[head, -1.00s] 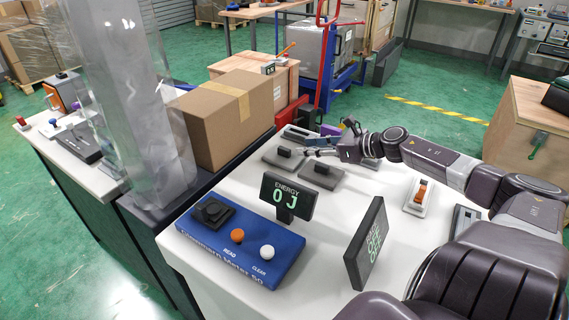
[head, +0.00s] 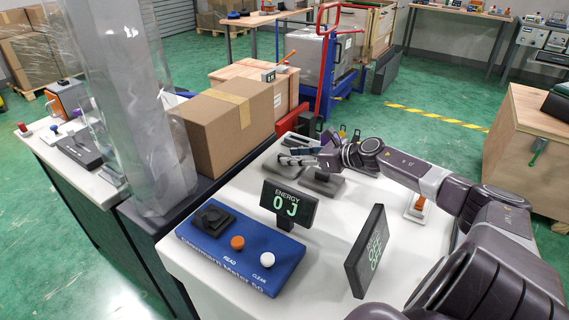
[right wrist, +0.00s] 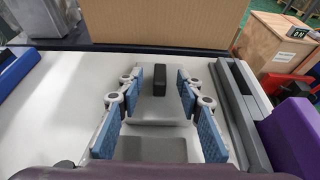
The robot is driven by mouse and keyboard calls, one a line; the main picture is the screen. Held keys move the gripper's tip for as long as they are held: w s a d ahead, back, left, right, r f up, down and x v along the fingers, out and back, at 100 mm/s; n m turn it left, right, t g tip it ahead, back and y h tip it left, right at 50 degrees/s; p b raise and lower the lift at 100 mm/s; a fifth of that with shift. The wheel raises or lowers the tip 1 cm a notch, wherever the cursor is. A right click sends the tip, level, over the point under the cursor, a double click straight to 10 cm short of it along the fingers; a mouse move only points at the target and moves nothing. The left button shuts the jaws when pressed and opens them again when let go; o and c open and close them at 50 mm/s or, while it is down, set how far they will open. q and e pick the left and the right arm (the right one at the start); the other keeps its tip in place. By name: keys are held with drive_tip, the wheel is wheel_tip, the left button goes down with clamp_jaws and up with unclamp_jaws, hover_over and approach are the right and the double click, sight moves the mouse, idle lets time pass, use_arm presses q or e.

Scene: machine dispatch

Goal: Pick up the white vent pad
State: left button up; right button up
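I cannot pick out a pad that is plainly white. Two flat grey pads with dark grips lie on the white tabletop: the far pad (head: 271,165) and the near pad (head: 322,186). In the right wrist view, the far pad with its upright black grip (right wrist: 160,81) stands between and beyond the fingers. A second grey plate (right wrist: 150,149) is closer, partly cut off by the wrist. My right gripper (head: 292,151) hovers over the pads from the right. Its blue finger pads are spread wide with nothing held between them (right wrist: 160,92). My left gripper is not in view.
A blue meter base (head: 240,252) with an ENERGY display (head: 289,206) stands at the front. A second dark display (head: 369,250) is to its right. A cardboard box (head: 228,118) is behind. Grey bars (right wrist: 238,115) and a purple block (right wrist: 290,132) lie right of the fingers.

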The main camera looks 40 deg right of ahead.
drive_tip(key=shift+x, duration=1.05)
drive_tip(key=shift+c, duration=0.2)
clamp_jaws()
